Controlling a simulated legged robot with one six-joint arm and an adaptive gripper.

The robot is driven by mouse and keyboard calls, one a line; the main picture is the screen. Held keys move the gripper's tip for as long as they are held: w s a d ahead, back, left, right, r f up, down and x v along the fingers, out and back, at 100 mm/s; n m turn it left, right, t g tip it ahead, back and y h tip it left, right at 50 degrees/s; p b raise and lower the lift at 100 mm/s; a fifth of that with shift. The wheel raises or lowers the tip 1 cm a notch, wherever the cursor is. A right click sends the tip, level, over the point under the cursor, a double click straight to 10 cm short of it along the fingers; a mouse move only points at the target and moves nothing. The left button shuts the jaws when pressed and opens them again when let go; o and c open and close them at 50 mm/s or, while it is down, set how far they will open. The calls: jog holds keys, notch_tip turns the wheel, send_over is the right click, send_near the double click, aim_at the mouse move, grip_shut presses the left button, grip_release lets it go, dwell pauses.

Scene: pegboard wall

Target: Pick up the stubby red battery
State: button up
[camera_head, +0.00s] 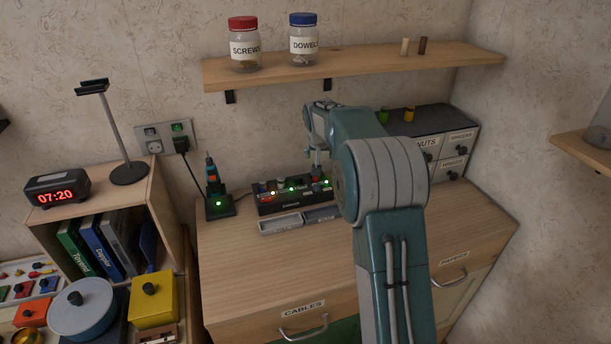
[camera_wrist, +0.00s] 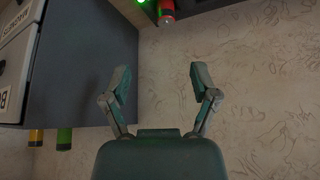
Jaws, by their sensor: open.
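A short red cylinder, which looks like the stubby red battery (camera_wrist: 166,9), shows at the top edge of the wrist view. It stands at a dark charger beside a green light, partly cut off by the frame. In the head view my gripper (camera_head: 317,158) hangs just above the charger's right end, partly hidden by my arm.
A dark drawer box (camera_head: 432,121) with green and yellow cylinders on top stands right of the charger. Grey trays (camera_head: 281,224) lie in front of it. A screwdriver-like tool (camera_head: 213,185) stands left. A shelf (camera_head: 365,68) with jars hangs above. The cabinet's front top is clear.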

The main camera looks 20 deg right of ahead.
jog(key=x, duration=0.6)
jog(key=shift+w+a, duration=0.1)
jog(key=shift+w, duration=0.05)
jog(key=x, duration=0.5)
jog(key=shift+a+f, duration=0.25)
jog(key=shift+f, duration=0.05)
grip_shut()
